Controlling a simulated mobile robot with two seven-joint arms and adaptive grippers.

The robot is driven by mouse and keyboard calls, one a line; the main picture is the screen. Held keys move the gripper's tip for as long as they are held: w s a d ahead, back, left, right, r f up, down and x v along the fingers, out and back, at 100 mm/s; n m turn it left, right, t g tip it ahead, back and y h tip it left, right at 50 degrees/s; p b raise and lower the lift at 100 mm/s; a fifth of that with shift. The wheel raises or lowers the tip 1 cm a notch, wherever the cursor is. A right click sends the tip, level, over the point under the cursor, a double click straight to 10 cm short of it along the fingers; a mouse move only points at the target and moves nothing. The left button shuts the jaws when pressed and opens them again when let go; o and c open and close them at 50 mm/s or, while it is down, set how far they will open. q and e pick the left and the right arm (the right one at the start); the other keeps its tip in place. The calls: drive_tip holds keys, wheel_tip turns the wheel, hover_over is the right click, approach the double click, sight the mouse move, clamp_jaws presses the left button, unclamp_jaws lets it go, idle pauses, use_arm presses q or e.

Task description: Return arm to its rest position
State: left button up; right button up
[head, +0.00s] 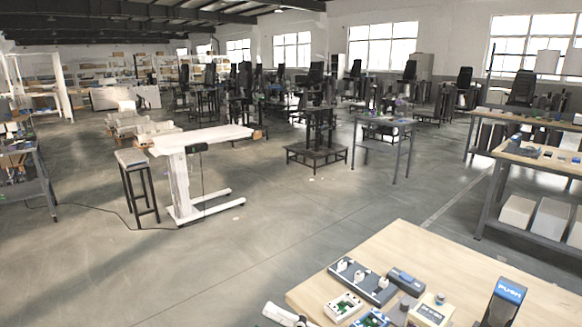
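Neither of my grippers can be made out in the head view. A small white piece with a dark end shows at the bottom edge, just left of the near wooden table (400,245). It may be part of one of my arms, but too little of it shows to tell which. No fingers are visible, and what the grippers hold, if anything, is hidden.
The near table carries a dark power strip (362,282), small electronic boards (344,306), a beige box (432,310) and a black-and-blue PUSH box (505,300). A white height-adjustable desk (205,138) and a stool (131,157) stand beyond open grey floor.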

drive_tip(key=w+d+f+m+t+h, duration=0.3)
drive_tip(key=d+f+m+t+h, duration=0.25)
drive_tip(key=f+m, duration=0.35)
drive_tip(key=w+d+f+m+t+h, duration=0.3)
drive_tip(key=d+f+m+t+h, duration=0.1)
drive_tip(key=d+f+m+h, duration=0.35)
drive_tip(key=s+d+f+m+g+h, duration=0.2)
drive_tip(key=s+d+f, duration=0.2)
drive_tip(key=f, duration=0.4)
drive_tip(key=s+d+f+m+g+h, duration=0.2)
drive_tip(key=s+d+f+m, duration=0.1)
drive_tip(key=s+f, duration=0.3)
drive_tip(key=s+d+f+m+g+h, duration=0.2)
drive_tip(key=s+d+f+m, duration=0.1)
drive_tip(key=f, duration=0.7)
drive_tip(key=shift+s+d, duration=0.8)
drive_tip(key=shift+s, duration=0.1)
drive_tip(key=shift+m, duration=0.25)
